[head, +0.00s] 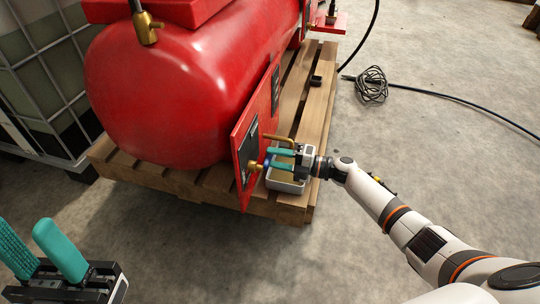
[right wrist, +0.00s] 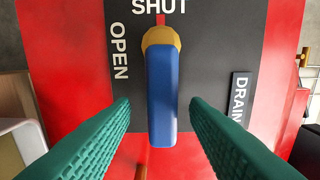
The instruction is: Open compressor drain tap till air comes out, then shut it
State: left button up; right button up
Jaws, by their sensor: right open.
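The drain tap has a blue lever (right wrist: 161,98) on a brass hub (right wrist: 161,37). In the right wrist view the lever runs down from the hub. The dark plate (right wrist: 215,45) behind it reads SHUT above the hub, OPEN to the left and DRAIN at the right. My right gripper (head: 269,158) is open at the tap, its green fingers on either side of the lever with gaps showing; its fingers also show in the right wrist view (right wrist: 160,108). My left gripper (head: 28,230) is open and empty at the lower left of the head view, far from the tap.
The red tank (head: 165,85) lies on a wooden pallet (head: 180,183), with a red panel (head: 241,185) carrying the tap. A pale tray (head: 284,184) sits beneath my right gripper. A caged container (head: 40,70) stands left. A coiled black cable (head: 372,85) lies on the open concrete floor.

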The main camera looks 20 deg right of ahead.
jog(key=p+v, duration=0.1)
jog(key=v, duration=0.8)
jog(key=shift+s+d+p, duration=0.3)
jog(key=shift+p, duration=0.1)
